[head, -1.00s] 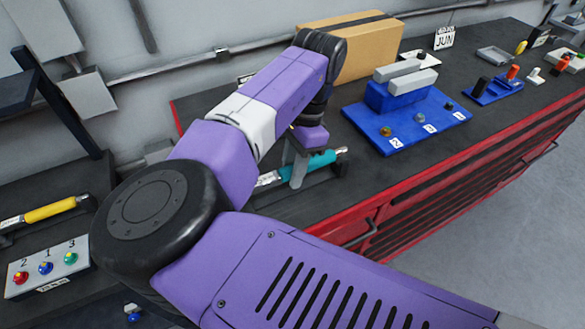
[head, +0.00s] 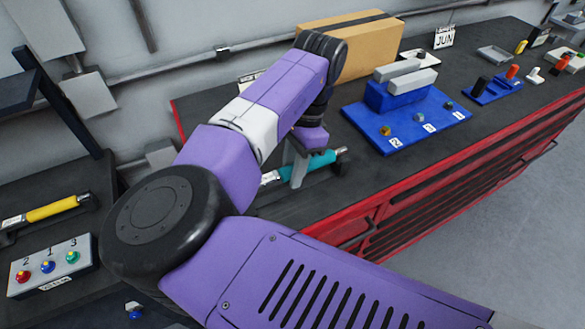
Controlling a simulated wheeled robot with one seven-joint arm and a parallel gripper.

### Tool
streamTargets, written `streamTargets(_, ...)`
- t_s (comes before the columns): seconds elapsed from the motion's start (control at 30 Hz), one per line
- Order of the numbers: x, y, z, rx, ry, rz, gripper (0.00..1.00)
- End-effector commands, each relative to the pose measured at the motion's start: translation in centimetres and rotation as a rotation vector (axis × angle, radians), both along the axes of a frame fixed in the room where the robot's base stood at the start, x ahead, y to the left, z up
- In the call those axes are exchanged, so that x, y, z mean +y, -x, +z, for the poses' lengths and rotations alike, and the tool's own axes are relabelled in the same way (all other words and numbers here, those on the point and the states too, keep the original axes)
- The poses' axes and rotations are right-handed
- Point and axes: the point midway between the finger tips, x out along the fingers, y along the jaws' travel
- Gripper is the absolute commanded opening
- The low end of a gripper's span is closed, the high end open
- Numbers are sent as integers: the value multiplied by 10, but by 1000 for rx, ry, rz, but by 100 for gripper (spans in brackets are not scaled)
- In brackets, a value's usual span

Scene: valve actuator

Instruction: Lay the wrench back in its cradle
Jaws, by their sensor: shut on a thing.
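A wrench (head: 322,160) with a teal handle lies along the dark top of the red workbench, near its front left part. My gripper (head: 298,178) points down and is shut on the wrench, left of the middle of its handle. A small black support (head: 342,163) stands at the right end of the wrench and looks like part of its cradle. The left end of the wrench is partly hidden behind my arm. I cannot tell whether the wrench rests in the cradle or is just above it.
A second, yellow-handled wrench (head: 52,209) lies on the left bench. A box with several coloured buttons (head: 50,268) is in front of it. A blue fixture (head: 400,120) stands right of my gripper, and a cardboard box (head: 365,50) stands behind. Bare bench top lies between wrench and fixture.

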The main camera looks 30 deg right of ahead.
Motion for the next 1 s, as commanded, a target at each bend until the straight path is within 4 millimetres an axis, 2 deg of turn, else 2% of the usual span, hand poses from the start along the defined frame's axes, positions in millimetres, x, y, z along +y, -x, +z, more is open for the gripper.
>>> streamTargets(1.0, 0, 0, -21, -1, 0, 1, 0)
